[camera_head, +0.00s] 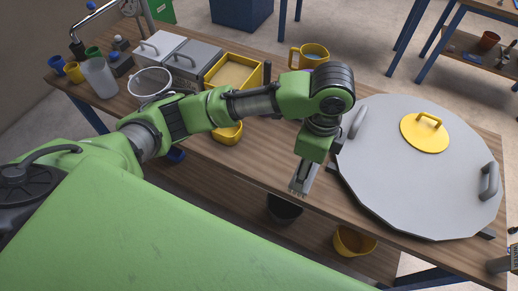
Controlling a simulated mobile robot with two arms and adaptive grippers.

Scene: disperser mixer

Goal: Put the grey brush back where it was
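My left arm reaches in from the left across the wooden table. Its gripper (299,190) points down over the table's front edge, just left of the large grey round lid. The fingers are small and seen from one side, so I cannot tell whether they are open or shut; no brush shows between them. I cannot make out the grey brush for sure anywhere. A small grey piece (498,265) is cut off at the lower right edge, and I cannot tell what it is. My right gripper does not clearly show.
The large round lid (385,190) has grey side handles and a yellow cap (424,134). Grey lidded boxes (192,62), a yellow tray (254,66), a yellow mug (308,56) and several cups stand behind my arm. A yellow bucket (353,242) sits below. Bare wood (255,160) lies left of the gripper.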

